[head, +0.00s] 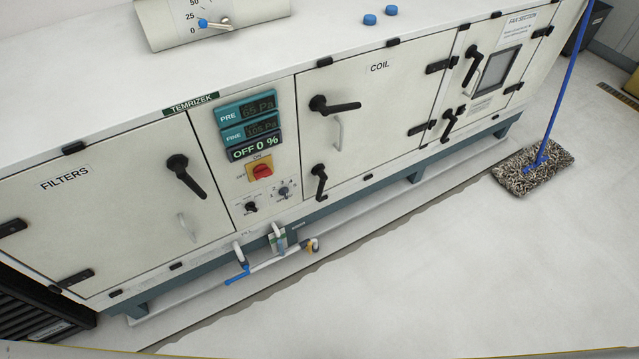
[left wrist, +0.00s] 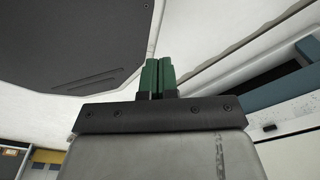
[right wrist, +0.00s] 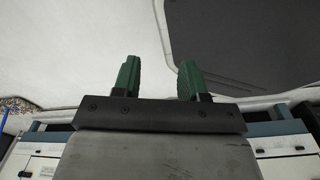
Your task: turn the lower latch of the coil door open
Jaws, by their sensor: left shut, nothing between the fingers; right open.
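The coil door (head: 375,118) is closed in the middle of the head view, labelled COIL. Its lower latch (head: 319,182) is a black lever at the door's lower left, with its handle pointing down. The upper latch (head: 335,105) of the same door lies about sideways, its handle pointing right. Neither gripper shows in the head view. In the left wrist view my left gripper (left wrist: 159,77) is shut and empty, its green fingers together. In the right wrist view my right gripper (right wrist: 158,78) is open and empty. No coil latch can be made out in the wrist views.
A switch panel with a red knob (head: 261,170) stands left of the coil door, then the filters door (head: 110,200). Pipes with a blue valve handle (head: 238,275) run low in front. A mop (head: 533,167) stands at right. The floor before the unit is clear.

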